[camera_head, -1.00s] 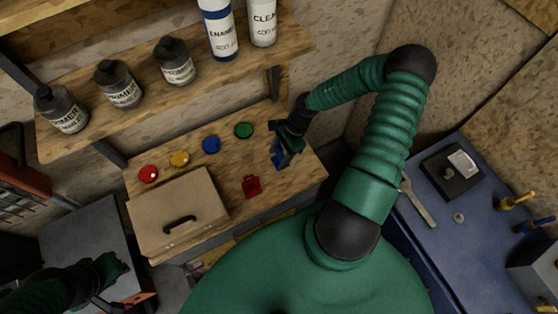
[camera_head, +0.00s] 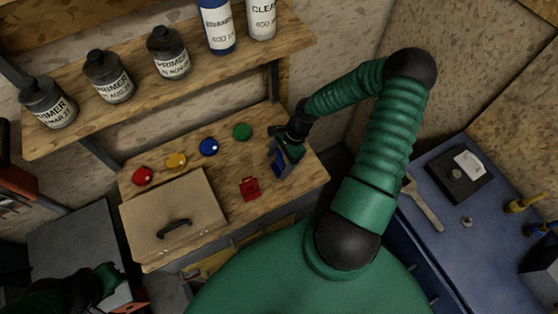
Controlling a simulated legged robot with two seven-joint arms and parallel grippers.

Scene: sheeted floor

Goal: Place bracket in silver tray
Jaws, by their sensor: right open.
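My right gripper (camera_head: 287,151) is open over the right part of the wooden bench, right at a small blue piece (camera_head: 279,168). The gripper partly hides this piece, and I cannot tell whether they touch. A small red piece (camera_head: 249,189) lies on the bench to the left of it. Either may be the bracket; the view is too small to tell. My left gripper (camera_head: 115,283) is at the lower left by a grey surface, dark and partly cut off. I cannot make out a silver tray for sure.
A wooden bench (camera_head: 285,195) bears red, yellow, blue and green round buttons (camera_head: 242,132) and a tan case (camera_head: 165,210) with a black handle. A shelf (camera_head: 130,118) of bottles hangs above.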

